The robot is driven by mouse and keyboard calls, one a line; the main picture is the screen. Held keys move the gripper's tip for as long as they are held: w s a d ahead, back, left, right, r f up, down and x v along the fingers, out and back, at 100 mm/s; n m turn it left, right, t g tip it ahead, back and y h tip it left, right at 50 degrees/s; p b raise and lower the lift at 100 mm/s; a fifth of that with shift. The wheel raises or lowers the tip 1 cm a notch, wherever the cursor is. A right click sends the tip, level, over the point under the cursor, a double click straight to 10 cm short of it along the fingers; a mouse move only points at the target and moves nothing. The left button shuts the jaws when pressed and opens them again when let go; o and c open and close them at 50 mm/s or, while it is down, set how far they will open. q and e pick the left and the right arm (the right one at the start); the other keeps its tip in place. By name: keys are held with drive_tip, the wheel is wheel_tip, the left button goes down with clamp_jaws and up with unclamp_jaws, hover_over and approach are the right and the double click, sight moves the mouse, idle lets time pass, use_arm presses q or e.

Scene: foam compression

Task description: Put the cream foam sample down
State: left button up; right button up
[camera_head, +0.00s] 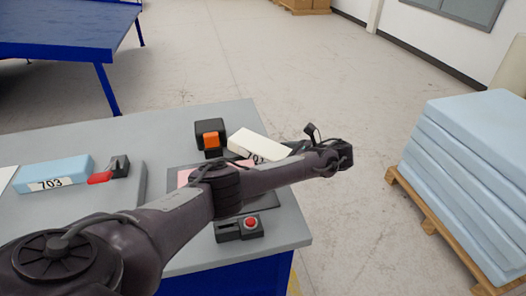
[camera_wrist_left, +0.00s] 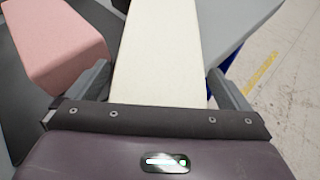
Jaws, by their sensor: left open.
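The cream foam sample (camera_head: 255,144) is a long pale block with dark printing, partly hidden by my left arm near the back right of the grey table. In the left wrist view the cream sample (camera_wrist_left: 160,45) runs lengthwise between the two fingers of my left gripper (camera_wrist_left: 160,78). The fingers are open, with visible gaps beside the block. My left gripper also shows in the head view (camera_head: 291,149), mostly hidden at the sample's right end. I cannot tell what the sample's underside rests on. My right gripper is not in view.
A pink block (camera_wrist_left: 55,40) lies beside the sample. A dark plate (camera_head: 266,199), red-button box (camera_head: 240,228) and black-and-orange device (camera_head: 210,138) are close by. Blue foam 703 (camera_head: 55,172) is left. Blue slabs (camera_head: 465,175) stand on a pallet (camera_head: 420,220).

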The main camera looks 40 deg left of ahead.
use_arm(q)
drive_tip(key=c, duration=0.9)
